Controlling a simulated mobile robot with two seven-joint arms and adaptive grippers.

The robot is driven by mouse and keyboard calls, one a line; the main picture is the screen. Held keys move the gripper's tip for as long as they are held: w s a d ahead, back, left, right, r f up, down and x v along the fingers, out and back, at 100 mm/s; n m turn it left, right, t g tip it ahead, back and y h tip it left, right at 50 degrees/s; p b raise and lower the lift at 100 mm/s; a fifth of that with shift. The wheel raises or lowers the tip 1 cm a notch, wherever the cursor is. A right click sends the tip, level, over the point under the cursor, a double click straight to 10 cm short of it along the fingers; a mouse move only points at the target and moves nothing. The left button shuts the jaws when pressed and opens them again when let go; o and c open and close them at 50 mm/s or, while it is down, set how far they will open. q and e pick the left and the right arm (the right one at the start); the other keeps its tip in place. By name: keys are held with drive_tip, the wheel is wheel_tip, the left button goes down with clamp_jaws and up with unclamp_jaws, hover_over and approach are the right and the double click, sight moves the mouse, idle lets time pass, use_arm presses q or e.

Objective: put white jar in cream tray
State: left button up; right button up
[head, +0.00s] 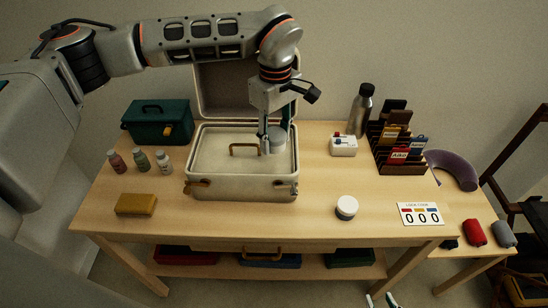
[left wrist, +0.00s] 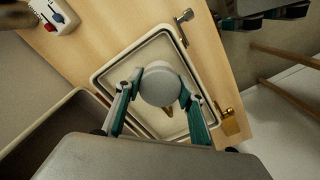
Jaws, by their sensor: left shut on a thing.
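My left gripper (head: 275,143) reaches down over the right part of the cream tray (head: 215,155). It is shut on a white jar (head: 279,146), pale and round. In the left wrist view the jar (left wrist: 160,87) sits between the two teal-edged fingers, with the tray (left wrist: 118,72) behind it. The tray lies inside the open case and has a brass handle (head: 244,146). I cannot tell whether the jar touches the tray floor.
The raised case lid (head: 215,95) stands behind the tray. A second small white-lidded jar (head: 347,207) stands on the table at front right. Several small bottles (head: 140,160) and a green box (head: 158,121) are at left. The table's front middle is clear.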

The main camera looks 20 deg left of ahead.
sight(275, 134)
use_arm(q)
drive_tip(key=shift+f, duration=3.75)
drive_tip(key=shift+f, duration=0.15)
drive_tip(key=o, duration=0.8)
drive_tip(key=shift+o, duration=0.2)
wheel_tip(275, 134, up, 12)
drive_tip(key=shift+r, duration=0.15)
